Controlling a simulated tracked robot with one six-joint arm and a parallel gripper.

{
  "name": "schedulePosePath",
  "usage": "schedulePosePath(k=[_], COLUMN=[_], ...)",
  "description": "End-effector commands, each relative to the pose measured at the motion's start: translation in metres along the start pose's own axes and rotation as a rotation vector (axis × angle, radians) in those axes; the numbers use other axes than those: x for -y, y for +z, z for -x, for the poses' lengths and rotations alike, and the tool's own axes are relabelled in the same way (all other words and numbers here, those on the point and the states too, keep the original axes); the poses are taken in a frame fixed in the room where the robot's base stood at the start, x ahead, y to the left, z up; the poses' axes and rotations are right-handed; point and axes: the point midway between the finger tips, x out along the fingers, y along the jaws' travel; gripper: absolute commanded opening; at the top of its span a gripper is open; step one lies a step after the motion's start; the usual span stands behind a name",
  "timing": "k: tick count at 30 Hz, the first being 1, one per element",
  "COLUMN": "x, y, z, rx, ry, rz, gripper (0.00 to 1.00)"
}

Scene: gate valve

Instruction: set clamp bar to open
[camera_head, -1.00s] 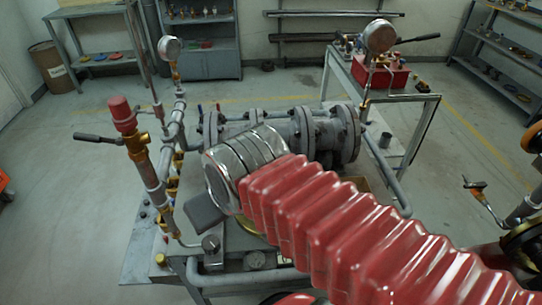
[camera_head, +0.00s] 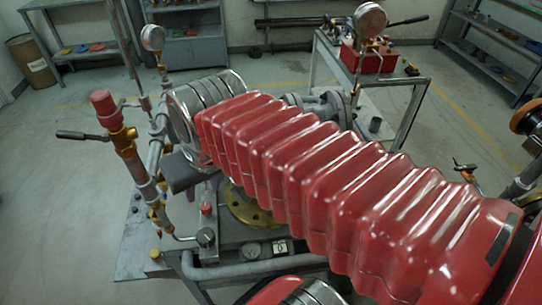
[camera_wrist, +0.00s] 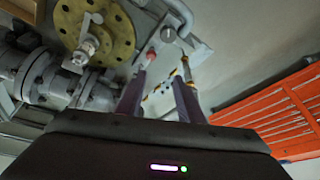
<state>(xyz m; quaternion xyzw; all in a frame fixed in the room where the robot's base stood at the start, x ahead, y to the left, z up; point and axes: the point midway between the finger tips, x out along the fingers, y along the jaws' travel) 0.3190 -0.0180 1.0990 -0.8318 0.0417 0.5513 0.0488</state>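In the wrist view, my gripper (camera_wrist: 159,80) has its two dark fingers apart with nothing held between them. Beyond the fingertips is a pale metal plate with a red-capped knob (camera_wrist: 150,55) and a round silver knob (camera_wrist: 168,34). Left of them is a brass disc (camera_wrist: 95,30) with a bolt in its centre. I cannot tell for sure which part is the clamp bar.
A red-capped upright pipe (camera_head: 122,135) with a lever handle stands left of my arm. A gauge (camera_head: 153,38) rises behind it. A flanged pipe (camera_head: 325,105) lies beyond my arm. A side table holds a red box (camera_head: 366,58). An orange-red rack (camera_wrist: 275,110) is right in the wrist view.

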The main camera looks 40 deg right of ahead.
Motion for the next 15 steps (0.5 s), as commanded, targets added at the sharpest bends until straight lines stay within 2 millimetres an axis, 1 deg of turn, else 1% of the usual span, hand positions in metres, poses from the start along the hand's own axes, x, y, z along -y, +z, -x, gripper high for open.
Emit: schedulePosePath(k=[1, 3, 11, 15], x=[-0.007, -0.015, -0.052, -0.076], y=[-0.009, -0.020, -0.057, -0.075], z=[0.000, 0.000, -0.002, -0.006], rx=[0.026, 0.061, 0.188, 0.255], ry=[0.008, 0.016, 0.039, 0.049], rz=[-0.040, -0.091, -0.287, -0.392], gripper=[0.34, 0.34, 0.34, 0.34])
